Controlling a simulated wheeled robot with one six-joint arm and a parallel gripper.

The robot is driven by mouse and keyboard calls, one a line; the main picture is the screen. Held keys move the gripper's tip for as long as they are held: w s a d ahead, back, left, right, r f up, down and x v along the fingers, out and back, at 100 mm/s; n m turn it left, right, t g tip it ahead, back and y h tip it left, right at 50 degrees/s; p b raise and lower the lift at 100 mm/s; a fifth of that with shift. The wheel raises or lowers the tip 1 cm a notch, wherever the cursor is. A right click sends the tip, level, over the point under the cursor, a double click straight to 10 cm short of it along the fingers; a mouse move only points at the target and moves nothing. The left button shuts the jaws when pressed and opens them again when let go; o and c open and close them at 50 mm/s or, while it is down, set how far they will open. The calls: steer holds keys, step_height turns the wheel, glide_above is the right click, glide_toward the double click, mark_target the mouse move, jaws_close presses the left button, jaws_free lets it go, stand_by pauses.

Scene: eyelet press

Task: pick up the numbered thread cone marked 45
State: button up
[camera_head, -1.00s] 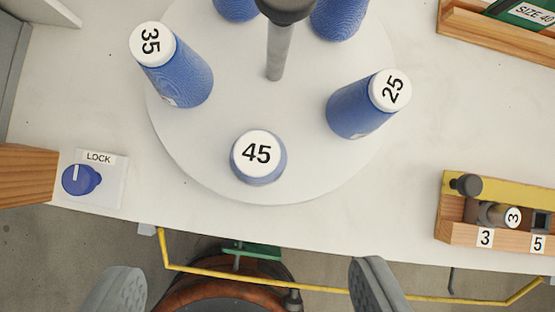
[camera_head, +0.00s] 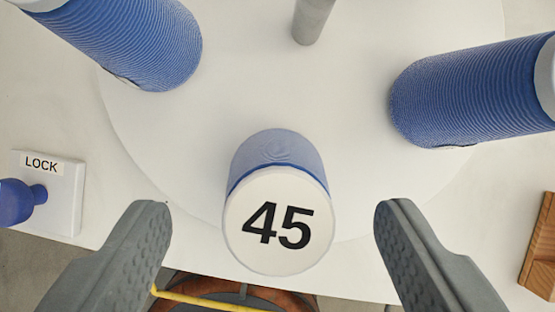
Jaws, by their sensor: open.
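The thread cone marked 45 (camera_head: 278,222) stands on the round white turntable (camera_head: 300,90), near its front edge. Its white top with the black number faces the camera, and a bluish body shows behind it. My gripper (camera_head: 270,215) is open, with one grey finger on each side of the cone in the picture. A clear gap shows between each finger and the cone. I cannot tell how far the fingertips are above or below its top.
Two blue cones stand on the turntable, one at upper left (camera_head: 145,40) and one at right (camera_head: 470,95). A grey post (camera_head: 312,20) rises at the top. A LOCK panel with a blue knob (camera_head: 18,203) lies at left. A wooden rack (camera_head: 540,250) shows at right.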

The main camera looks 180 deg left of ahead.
mark_target(277, 136)
steer(key=x, duration=0.5)
steer(key=shift+d, duration=0.1)
steer(key=shift+r, duration=0.1)
steer(key=c, duration=1.1)
steer(key=shift+r, duration=0.1)
